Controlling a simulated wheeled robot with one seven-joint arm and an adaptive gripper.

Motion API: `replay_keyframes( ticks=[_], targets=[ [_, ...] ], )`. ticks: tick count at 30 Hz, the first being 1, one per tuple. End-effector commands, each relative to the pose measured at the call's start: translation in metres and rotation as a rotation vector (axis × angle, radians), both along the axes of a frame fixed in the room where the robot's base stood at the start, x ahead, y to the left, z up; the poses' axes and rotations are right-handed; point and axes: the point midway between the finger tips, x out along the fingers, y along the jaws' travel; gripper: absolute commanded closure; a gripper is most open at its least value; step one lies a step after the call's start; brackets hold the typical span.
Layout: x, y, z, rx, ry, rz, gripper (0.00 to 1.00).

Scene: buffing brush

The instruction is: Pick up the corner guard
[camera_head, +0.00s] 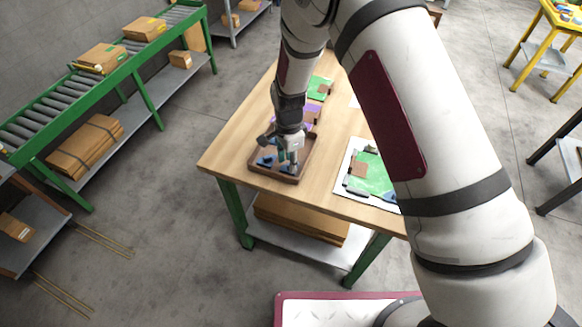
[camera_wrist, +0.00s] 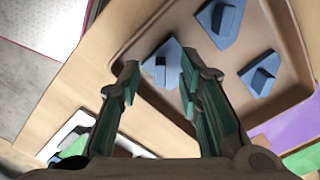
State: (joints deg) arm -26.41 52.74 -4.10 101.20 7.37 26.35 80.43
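Several blue corner guards lie in a shallow brown tray (camera_wrist: 143,48) on the wooden table. In the wrist view, one corner guard (camera_wrist: 162,66) lies between the fingertips, partly hidden by the right finger. A second corner guard (camera_wrist: 221,22) lies at the top of the tray and a third (camera_wrist: 261,73) to the right. My gripper (camera_wrist: 158,78) is open, its fingers apart on either side of the nearest guard. I cannot tell whether they touch it. In the head view, my gripper (camera_head: 288,158) is low over the tray (camera_head: 272,176), with blue guards (camera_head: 266,161) beside it.
The wooden table (camera_head: 229,150) has a green board on white (camera_head: 372,178) to the right of the tray. Purple and green pieces (camera_head: 320,87) lie behind the tray. The tray's raised rim surrounds the guards. A green roller conveyor (camera_head: 60,97) stands at left.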

Motion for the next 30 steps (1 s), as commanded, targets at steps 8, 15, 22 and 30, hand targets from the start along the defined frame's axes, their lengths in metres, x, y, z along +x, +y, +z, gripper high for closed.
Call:
replay_keyframes(
  ticks=[8,15,22,30],
  targets=[
    [0.000,0.000,-0.019,0.000,-0.001,0.000,0.68],
    [0.000,0.000,-0.019,0.000,-0.001,0.000,0.85],
    [0.000,0.000,-0.019,0.000,0.000,0.000,1.00],
    [0.001,0.000,-0.017,0.000,-0.001,0.000,1.00]
  ],
)
